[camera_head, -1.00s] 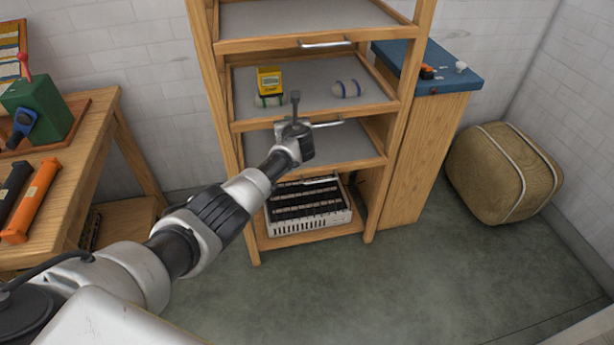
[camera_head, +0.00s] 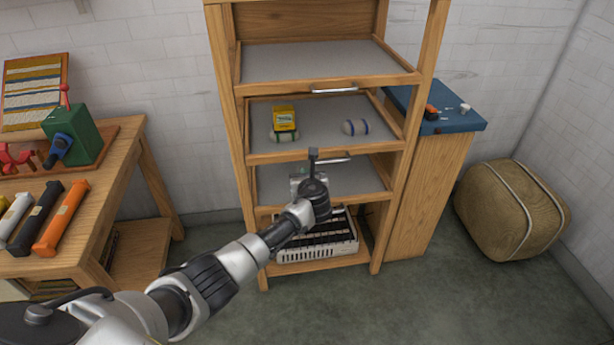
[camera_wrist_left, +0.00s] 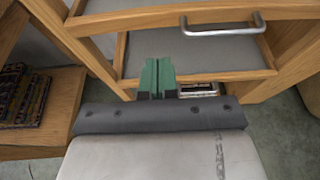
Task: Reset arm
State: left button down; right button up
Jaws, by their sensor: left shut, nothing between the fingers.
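My left arm reaches in from the lower left in the head view. Its gripper (camera_head: 312,160) is in front of the wooden shelf rack (camera_head: 232,170), near the lower drawer's handle. In the left wrist view the two green fingers (camera_wrist_left: 157,76) are together with nothing between them. A metal drawer handle (camera_wrist_left: 222,25) shows above and right of the fingers, apart from them. My right gripper is out of view.
A white crate (camera_head: 290,256) with dark contents sits on the bottom shelf, partly behind my arm. A workbench (camera_head: 110,190) stands left with orange, black and white rolls. A blue-topped cabinet (camera_head: 455,122) and a tan pouf (camera_head: 512,210) stand right. The floor in front is clear.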

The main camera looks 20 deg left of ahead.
pick_arm(q)
jog(key=s+d+f+n+g+h, duration=0.2)
jog(key=s+f+n+g+h, duration=0.3)
jog(key=s+f, duration=1)
jog(key=s+d+f+n+g+h, duration=0.15)
jog(key=s+f+n, duration=0.55)
jog(key=s+f, duration=0.85)
jog(key=s+d+f+n+g, duration=0.1)
jog(key=s+f+n, duration=0.3)
jog(key=s, duration=0.6)
jog(key=s+d+f+n+g+h, duration=0.1)
jog(key=s+f+n, duration=0.4)
jog(key=s, duration=0.6)
jog(key=s+d+f+n+g, duration=0.1)
jog(key=s+f+n, duration=0.3)
jog(key=s, duration=0.6)
jog(key=shift+s+d+f+n+g+h, duration=0.15)
jog(key=shift+f+n+g+h, duration=0.15)
jog(key=shift+n+g, duration=0.6)
